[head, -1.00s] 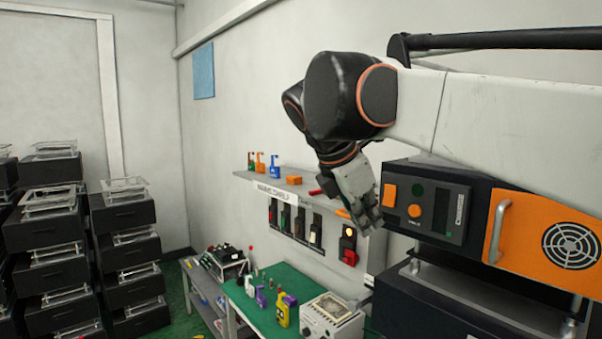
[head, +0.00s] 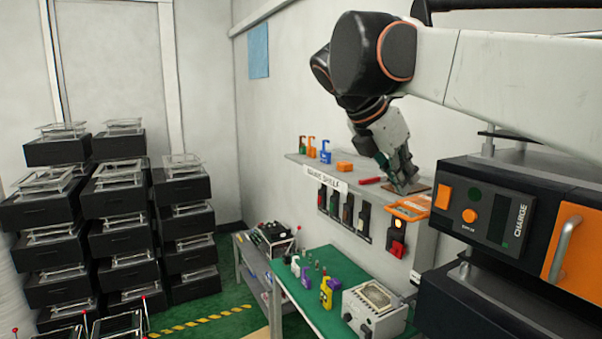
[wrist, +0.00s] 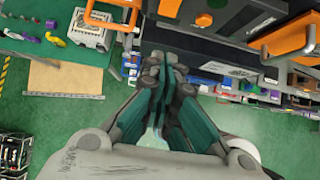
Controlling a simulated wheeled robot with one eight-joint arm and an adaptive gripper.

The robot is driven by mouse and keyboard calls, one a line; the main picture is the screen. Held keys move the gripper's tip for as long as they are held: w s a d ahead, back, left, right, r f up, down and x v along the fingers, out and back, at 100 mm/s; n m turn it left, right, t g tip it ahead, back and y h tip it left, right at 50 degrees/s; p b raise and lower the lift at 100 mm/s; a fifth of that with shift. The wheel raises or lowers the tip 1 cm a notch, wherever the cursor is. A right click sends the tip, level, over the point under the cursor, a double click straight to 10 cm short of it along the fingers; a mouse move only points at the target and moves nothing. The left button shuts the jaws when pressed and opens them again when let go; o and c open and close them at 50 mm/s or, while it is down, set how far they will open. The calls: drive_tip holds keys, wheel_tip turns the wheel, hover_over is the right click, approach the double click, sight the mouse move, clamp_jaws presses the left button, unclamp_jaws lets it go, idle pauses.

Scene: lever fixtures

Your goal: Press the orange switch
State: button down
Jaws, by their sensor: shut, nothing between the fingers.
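An orange rectangular switch (head: 444,197) is on the front of a black charge box (head: 490,255) at the right of the head view. A round orange button (head: 469,215) sits beside it on the same panel. The wrist view also shows an orange rectangle (wrist: 168,7) and a round orange button (wrist: 204,20) at the top. My gripper (head: 406,186) is shut and empty, fingers pointing down, left of the switch and apart from it in the head picture. It also shows in the wrist view (wrist: 163,75), below these controls. Neither control appears touched.
A wall shelf (head: 325,168) with small coloured items is behind my gripper. Several wall switches, including a red one (head: 397,248), hang below it. A green table (head: 315,312) holds tools and a white device (head: 372,308). Black stacked boxes (head: 120,215) stand left.

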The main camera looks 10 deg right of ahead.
sight(443, 197)
drive_tip(key=w+d+f+p, duration=0.1)
drive_tip(key=w+d+f, duration=0.2)
drive_tip(key=d+f, duration=0.3)
drive_tip(key=shift+d+f+p, duration=0.3)
drive_tip(key=shift+d+f, duration=0.1)
drive_tip(key=shift+d, duration=0.85)
drive_tip(key=shift+w+d+f, duration=0.2)
drive_tip(key=shift+d+f, duration=0.05)
drive_tip(key=shift+d, duration=0.1)
drive_tip(key=shift+r, duration=0.1)
drive_tip(key=shift+r+p, duration=0.45)
drive_tip(key=shift+r, duration=0.3)
drive_tip(key=shift+a, duration=0.2)
